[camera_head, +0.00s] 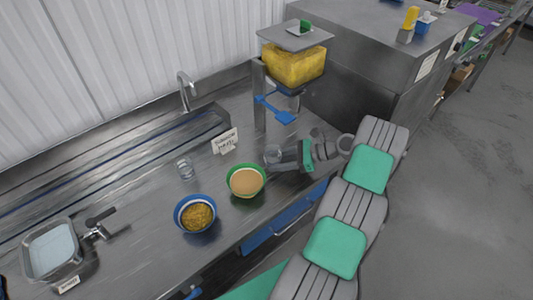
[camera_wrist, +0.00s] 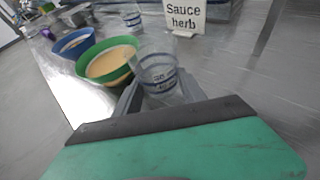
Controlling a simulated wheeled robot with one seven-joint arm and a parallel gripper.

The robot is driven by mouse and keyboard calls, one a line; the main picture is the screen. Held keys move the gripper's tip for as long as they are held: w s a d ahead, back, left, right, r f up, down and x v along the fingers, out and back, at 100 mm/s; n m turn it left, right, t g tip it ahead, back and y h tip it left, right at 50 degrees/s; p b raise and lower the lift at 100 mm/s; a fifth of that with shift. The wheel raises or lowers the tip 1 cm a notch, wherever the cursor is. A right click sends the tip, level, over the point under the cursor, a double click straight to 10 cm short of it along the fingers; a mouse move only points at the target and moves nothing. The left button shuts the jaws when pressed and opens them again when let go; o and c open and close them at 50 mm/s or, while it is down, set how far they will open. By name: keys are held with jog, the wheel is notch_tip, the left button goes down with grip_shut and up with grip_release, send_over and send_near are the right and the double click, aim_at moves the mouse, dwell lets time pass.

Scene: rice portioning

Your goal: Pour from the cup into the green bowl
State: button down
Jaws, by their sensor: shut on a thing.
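The green bowl (camera_head: 246,181) stands on the steel counter with a smooth tan content inside. It also shows in the wrist view (camera_wrist: 108,62), just ahead and to the left of my gripper. My gripper (camera_head: 281,157) is shut on a clear cup (camera_wrist: 160,76), seen at the fingertips in both views. The cup (camera_head: 272,154) is to the right of the green bowl and apart from it, roughly upright as far as I can see. The wrist view shows dark markings on its wall; I cannot tell what is inside it.
A blue bowl (camera_head: 195,214) with brownish grains stands left of the green bowl. Another clear cup (camera_head: 185,168) and a "Sauce herb" sign (camera_head: 225,141) stand behind. A dispenser with yellow content (camera_head: 293,65) rises at the back right.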

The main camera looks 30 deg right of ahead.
jog(key=s+a+r, duration=0.1)
jog(key=s, duration=0.2)
jog(key=s+a, duration=0.1)
jog(key=s, duration=0.2)
jog(key=s+a+r, duration=0.1)
jog(key=s, duration=0.2)
jog(key=shift+s+a+r, duration=0.35)
jog(key=shift+s, duration=0.05)
jog(key=shift+s+a, duration=0.1)
jog(key=shift+s, duration=0.1)
